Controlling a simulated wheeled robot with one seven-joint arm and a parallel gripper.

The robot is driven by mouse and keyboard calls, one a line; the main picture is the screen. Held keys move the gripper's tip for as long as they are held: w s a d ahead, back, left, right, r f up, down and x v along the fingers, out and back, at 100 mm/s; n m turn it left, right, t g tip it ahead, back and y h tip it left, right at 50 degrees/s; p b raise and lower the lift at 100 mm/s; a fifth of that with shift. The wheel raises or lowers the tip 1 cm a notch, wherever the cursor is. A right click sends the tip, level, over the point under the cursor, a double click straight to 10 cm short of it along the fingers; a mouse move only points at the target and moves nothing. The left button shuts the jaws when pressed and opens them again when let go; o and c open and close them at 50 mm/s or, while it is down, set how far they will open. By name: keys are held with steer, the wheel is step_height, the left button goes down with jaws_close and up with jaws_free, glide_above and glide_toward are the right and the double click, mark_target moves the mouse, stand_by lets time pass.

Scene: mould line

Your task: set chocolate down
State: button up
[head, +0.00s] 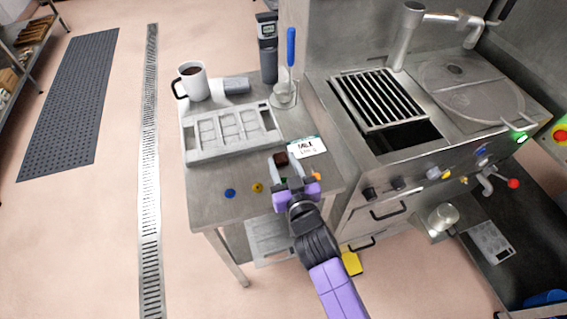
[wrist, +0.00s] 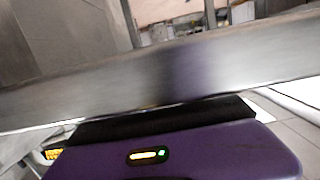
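A small dark brown chocolate (head: 281,158) shows at the tip of my gripper (head: 285,168) in the head view, over the front part of the steel table (head: 215,210). The grey fingers are on either side of its near end. I cannot tell whether they press on it, or whether it touches the table. A grey mould (head: 222,152) with several compartments lies on the table, behind and left of my gripper. In the wrist view, my purple gripper body fills the bottom and a blurred metal edge crosses the picture; neither fingertips nor chocolate can be made out.
A printed card (head: 307,147) lies just right of the chocolate. Blue (head: 230,193) and yellow (head: 257,187) round pieces lie at the front left. A mug (head: 193,81), a dark upright device (head: 268,48) and a blue-handled tool (head: 291,47) stand at the back. A grate unit (head: 378,97) adjoins on the right.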

steer(key=shift+o, duration=0.6)
steer(key=shift+r, duration=0.15)
steer(key=shift+s+d, duration=0.1)
steer(key=shift+s, duration=0.25)
steer(key=b+v, duration=0.2)
steer(key=v, duration=0.9)
steer(key=shift+s, duration=0.15)
steer(key=shift+d, duration=0.1)
steer(key=s+d+h, duration=0.1)
steer(key=s+d, duration=0.3)
steer(key=s, duration=0.4)
steer(key=s+d+r+m, duration=0.1)
steer(key=s+d, duration=0.4)
steer(key=s, duration=0.3)
steer(key=s+d+m+h, duration=0.1)
steer(key=s+d, duration=0.3)
steer(key=s, duration=0.4)
steer(key=shift+d+r+h, duration=0.15)
steer(key=shift+d+h, duration=0.1)
steer(key=shift+h, duration=0.05)
steer(key=shift+o, duration=0.7)
steer(key=s+d+r+m+h, duration=0.1)
steer(key=s+d+r, duration=0.1)
steer(key=s+r, duration=0.3)
steer(key=shift+s+d+g+h, duration=0.2)
steer(key=shift+s+g+h, duration=0.15)
steer(key=shift+s, duration=0.25)
